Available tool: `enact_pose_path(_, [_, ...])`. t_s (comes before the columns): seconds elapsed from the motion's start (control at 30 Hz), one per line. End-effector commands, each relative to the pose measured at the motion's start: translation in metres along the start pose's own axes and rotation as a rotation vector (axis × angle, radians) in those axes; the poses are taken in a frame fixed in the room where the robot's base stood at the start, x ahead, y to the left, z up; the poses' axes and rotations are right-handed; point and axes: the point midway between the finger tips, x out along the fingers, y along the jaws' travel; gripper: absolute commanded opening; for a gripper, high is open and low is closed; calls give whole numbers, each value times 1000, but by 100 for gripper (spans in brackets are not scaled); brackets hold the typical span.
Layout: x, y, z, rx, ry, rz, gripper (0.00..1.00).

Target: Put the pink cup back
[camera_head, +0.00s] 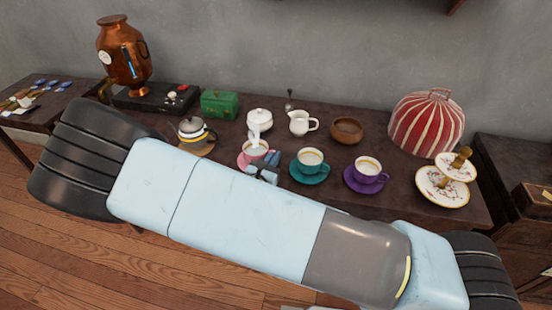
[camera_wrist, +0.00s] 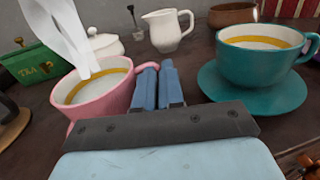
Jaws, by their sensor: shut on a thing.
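The pink cup (camera_head: 256,151) stands upright in the middle of the dark table, with a pink saucer (camera_head: 241,163) showing at its lower left. In the wrist view the cup (camera_wrist: 105,97) has a yellow band inside its rim, pale liquid, and a white wisp of steam rising from it. My gripper (camera_head: 269,163) is at the right side of the cup. In the wrist view its blue fingers (camera_wrist: 158,84) are shut on the cup's handle (camera_wrist: 150,67). The fingers hide part of the handle. I cannot tell whether the cup touches the saucer.
A teal cup (camera_head: 310,158) and a purple cup (camera_head: 368,168) stand on saucers to the right. My arm covers the table's front.

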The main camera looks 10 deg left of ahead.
Motion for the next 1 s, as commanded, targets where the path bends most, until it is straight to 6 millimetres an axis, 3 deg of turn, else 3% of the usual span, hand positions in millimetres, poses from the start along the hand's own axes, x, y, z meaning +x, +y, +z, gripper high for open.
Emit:
enact_pose_path(0.07, [0,0,-1,0,-1,0,0])
enact_pose_path(0.1, [0,0,-2,0,0,0,10])
enact_pose_path(0.37, [0,0,-1,0,0,0,33])
enact_pose_path(0.67, [-2,0,0,0,1,1,33])
enact_pose_path(0.87, [-26,1,0,1,2,2,33])
enact_pose_path(1.0, [-54,1,0,1,2,2,33])
